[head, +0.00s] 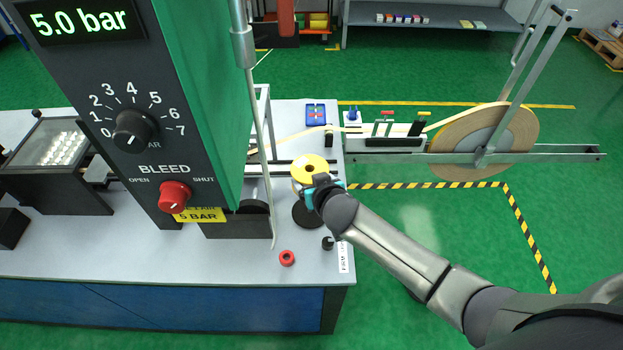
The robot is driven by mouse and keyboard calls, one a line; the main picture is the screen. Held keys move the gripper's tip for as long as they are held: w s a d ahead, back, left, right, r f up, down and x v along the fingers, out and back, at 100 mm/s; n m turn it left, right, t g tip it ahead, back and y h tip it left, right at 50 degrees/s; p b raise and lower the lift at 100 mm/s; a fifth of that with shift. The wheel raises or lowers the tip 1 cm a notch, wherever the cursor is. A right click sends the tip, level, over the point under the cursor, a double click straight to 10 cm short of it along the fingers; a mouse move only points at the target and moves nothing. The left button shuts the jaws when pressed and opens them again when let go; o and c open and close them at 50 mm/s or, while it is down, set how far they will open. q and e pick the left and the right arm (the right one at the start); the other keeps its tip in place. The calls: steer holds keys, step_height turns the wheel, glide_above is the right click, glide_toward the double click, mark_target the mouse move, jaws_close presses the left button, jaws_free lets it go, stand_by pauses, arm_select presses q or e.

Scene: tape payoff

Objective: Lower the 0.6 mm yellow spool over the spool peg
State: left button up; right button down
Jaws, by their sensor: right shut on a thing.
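The yellow spool (308,166) is in the head view, near the right end of the grey bench, with its round face and centre hole turned up. My right gripper (312,186) is shut on it at its near side. The spool appears to be above the bench top, but its height is hard to judge. I cannot make out the spool peg; the spool and gripper may hide it. A dark round disc (305,215) lies just below the gripper in the picture, partly covered by it. My left gripper is not in view.
A green machine column with a gauge panel (133,131) blocks the left. A tape reel (484,142) stands right, its tape running toward the bench.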

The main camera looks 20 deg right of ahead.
mark_target(312, 216)
steer(key=shift+w+f, duration=0.1)
steer(key=shift+f, duration=0.25)
steer(key=shift+f, duration=0.1)
steer(key=shift+f+b, duration=4.75)
steer(key=shift+f, duration=0.65)
jaws_free()
steer(key=shift+f, duration=0.1)
steer(key=shift+s, duration=0.2)
steer(key=shift+s+r, duration=0.15)
steer(key=shift+r, duration=0.05)
steer(key=p+v, duration=0.3)
steer(key=v, duration=1.1)
steer(key=shift+s+r, duration=0.2)
steer(key=shift+r, duration=0.1)
